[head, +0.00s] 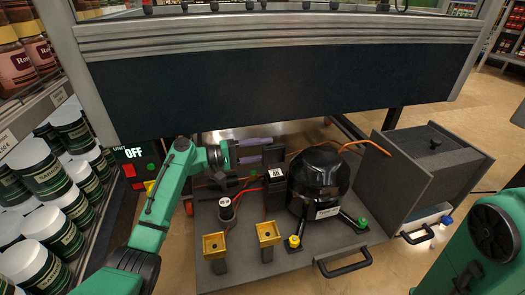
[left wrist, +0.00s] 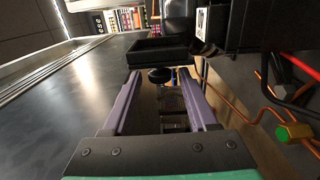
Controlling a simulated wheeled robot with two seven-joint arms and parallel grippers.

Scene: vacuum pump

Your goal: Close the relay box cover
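The relay box (head: 277,198) is a dark upright box left of the black round pump. A white label (head: 275,172) is near its top. Its black cover (head: 273,155) appears raised at the box top, and in the left wrist view a black tray-like part (left wrist: 160,50) with a round black knob (left wrist: 160,76) seems to be this cover. My left gripper (head: 267,149) is open, its purple fingers pointing right at the cover. In the left wrist view the fingers (left wrist: 160,85) are apart with the knob between or just beyond their tips; contact cannot be told. My right gripper is out of view.
The black pump (head: 320,180) stands right of the box on a grey base plate (head: 240,272). Two yellow brackets (head: 267,232) and a small round gauge (head: 227,207) are in front. Orange pipes run behind. A large grey box (head: 425,170) stands right, and a dark panel (head: 280,75) overhangs behind.

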